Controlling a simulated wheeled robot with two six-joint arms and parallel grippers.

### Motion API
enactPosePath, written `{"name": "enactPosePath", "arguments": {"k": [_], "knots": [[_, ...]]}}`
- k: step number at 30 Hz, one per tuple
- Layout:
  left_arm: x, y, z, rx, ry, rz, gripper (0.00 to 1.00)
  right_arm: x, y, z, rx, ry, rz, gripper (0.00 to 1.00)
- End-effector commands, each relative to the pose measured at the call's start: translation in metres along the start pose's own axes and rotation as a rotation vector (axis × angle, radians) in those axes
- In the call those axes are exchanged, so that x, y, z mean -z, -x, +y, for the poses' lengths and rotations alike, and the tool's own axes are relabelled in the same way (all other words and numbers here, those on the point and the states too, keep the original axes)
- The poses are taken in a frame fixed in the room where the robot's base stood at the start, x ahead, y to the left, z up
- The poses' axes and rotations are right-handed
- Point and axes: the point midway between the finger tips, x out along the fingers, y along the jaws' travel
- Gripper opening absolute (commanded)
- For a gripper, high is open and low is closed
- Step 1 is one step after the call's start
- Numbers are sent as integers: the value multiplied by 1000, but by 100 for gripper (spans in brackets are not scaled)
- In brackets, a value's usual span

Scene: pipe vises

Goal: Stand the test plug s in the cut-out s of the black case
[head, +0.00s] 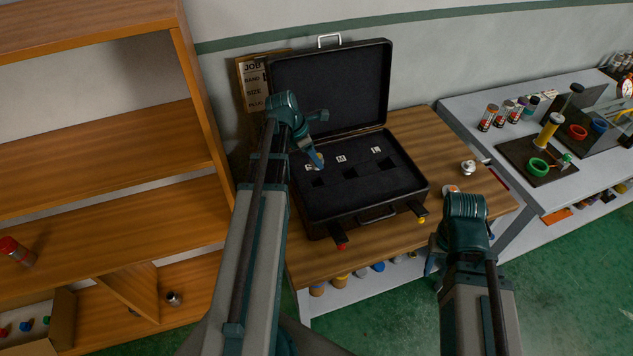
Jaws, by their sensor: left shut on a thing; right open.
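The open black case (312,222) lies on the wooden bench top, its lid (335,85) raised at the back. Its dark foam has a row of square cut-outs, with small white labels behind them; the letters are too small to read surely. The right-hand cut-out (382,164) looks empty. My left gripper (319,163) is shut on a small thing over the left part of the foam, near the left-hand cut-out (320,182). That thing is mostly hidden by the fingers. My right gripper (433,266) is open and empty, low in front of the bench.
A silvery metal piece (468,167) stands on the bench right of the case. A wooden shelf (110,200) fills the left. A grey table (470,108) at right holds cans and a dark plate with rings. A sign (253,85) stands behind the case.

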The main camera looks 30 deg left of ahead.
Motion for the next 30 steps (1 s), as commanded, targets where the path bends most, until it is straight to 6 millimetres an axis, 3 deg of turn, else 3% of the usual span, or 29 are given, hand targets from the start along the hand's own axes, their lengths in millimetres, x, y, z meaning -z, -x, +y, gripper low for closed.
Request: {"name": "enactPosePath", "arguments": {"k": [1,5,11,21,30], "knots": [[-6,13,0,0,1,0,0,-1,14,1,0,0,0,50],[-6,13,0,-1,1,0,0,-1,14,1,0,-1,0,50],[0,0,0,-1,1,0,0,0,0,0,0,1,0,50],[19,-45,0,0,1,0,0,3,-49,-5,0,2,0,50],[21,-50,0,0,1,0,0,3,-54,-5,0,1,0,50]]}}
